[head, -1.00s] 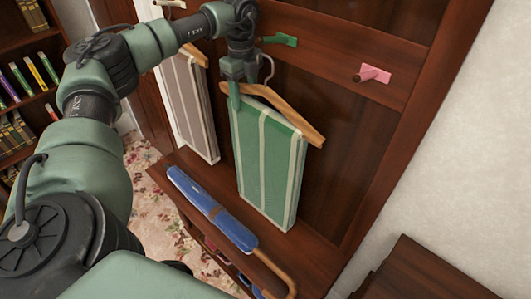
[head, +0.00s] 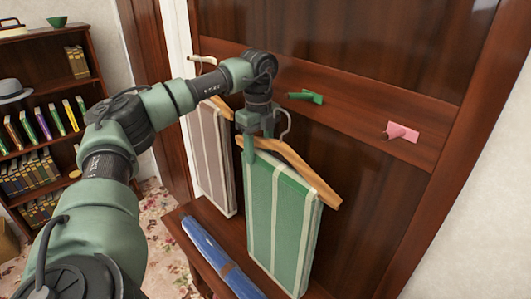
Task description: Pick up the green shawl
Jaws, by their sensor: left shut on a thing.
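The green shawl (head: 284,222), with pale stripes, hangs folded over a wooden hanger (head: 305,174) with a metal hook. My left gripper (head: 250,150) is at the upper left of the shawl and shut on it at the hanger's left end; the exact contact is partly hidden by the fingers. The hanger's hook stands beside the gripper, below and left of the green peg (head: 306,97), and looks apart from it. My right gripper is not in view.
A grey-brown striped shawl (head: 212,160) hangs at left below a white peg (head: 202,60). A pink peg (head: 401,132) is at right, empty. Below is a wooden bench (head: 178,215) with a blue umbrella (head: 217,255). A bookcase (head: 88,90) stands far left.

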